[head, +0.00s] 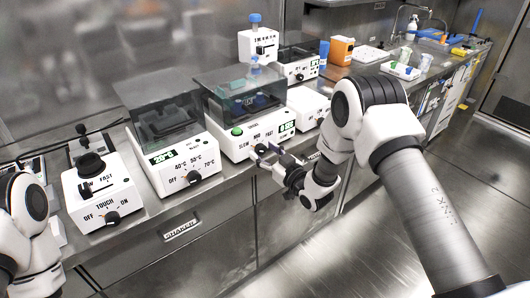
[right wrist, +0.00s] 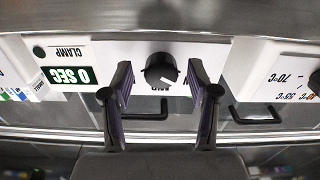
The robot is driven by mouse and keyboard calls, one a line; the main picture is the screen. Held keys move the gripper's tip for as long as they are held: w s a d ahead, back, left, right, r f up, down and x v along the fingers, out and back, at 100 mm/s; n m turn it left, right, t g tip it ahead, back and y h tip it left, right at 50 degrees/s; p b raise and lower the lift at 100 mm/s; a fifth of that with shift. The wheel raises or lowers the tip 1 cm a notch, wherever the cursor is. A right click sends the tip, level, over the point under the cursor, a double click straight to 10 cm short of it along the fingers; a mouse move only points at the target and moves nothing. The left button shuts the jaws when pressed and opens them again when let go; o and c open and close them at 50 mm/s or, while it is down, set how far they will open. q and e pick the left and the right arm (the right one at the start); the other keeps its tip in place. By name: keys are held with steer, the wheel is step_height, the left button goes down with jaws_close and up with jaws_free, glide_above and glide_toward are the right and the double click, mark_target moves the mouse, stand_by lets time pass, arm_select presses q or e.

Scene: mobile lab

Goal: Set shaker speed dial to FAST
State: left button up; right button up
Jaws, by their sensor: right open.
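The shaker (head: 230,148) is a white box with a clear dark lid, and SLOW, MED and FAST are printed on its front. Its black speed dial (head: 261,148) is partly hidden by my right gripper (head: 273,155). The dial also shows in the right wrist view (right wrist: 160,67), which is upside down. There its white mark points to the lower right. My open right gripper (right wrist: 160,90) has one finger on each side of the dial, with gaps visible. My left arm shows at the left edge, but its gripper is out of view.
A white heater (head: 185,172) with a temperature dial stands left of the shaker. A vortex mixer (head: 98,190) with an OFF, TOUCH, ON dial stands further left. Other devices crowd the right side. The floor in front of the bench is clear.

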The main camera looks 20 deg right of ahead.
steer(key=shift+a+r, duration=0.1)
steer(key=shift+a, duration=0.05)
steer(key=shift+d, duration=0.2)
steer(key=c, duration=0.8)
steer(key=shift+a, duration=0.1)
jaws_close()
